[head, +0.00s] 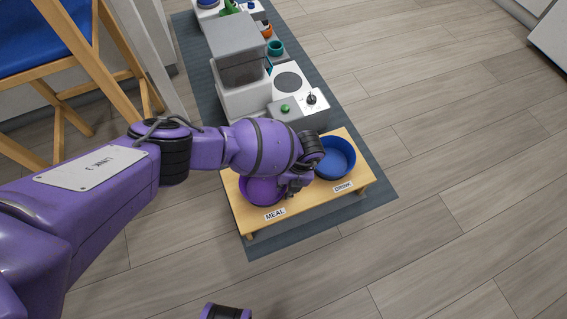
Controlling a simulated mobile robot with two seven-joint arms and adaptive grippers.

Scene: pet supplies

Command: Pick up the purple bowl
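The purple bowl (258,192) sits in the left place of a low wooden stand, behind the label MEAL. My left arm covers its far part. My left gripper (292,188) points down at the bowl's right rim, in the space between the two bowls. Its fingers are small, dark and partly hidden by the wrist, so I cannot tell whether they are open or closed on the rim.
A blue bowl (336,158) sits in the right place of the wooden stand (310,203), behind the label DRINK. Grey and white devices (290,84) stand behind it on a dark mat (378,205). A wooden chair (60,60) is at upper left. The floor right is clear.

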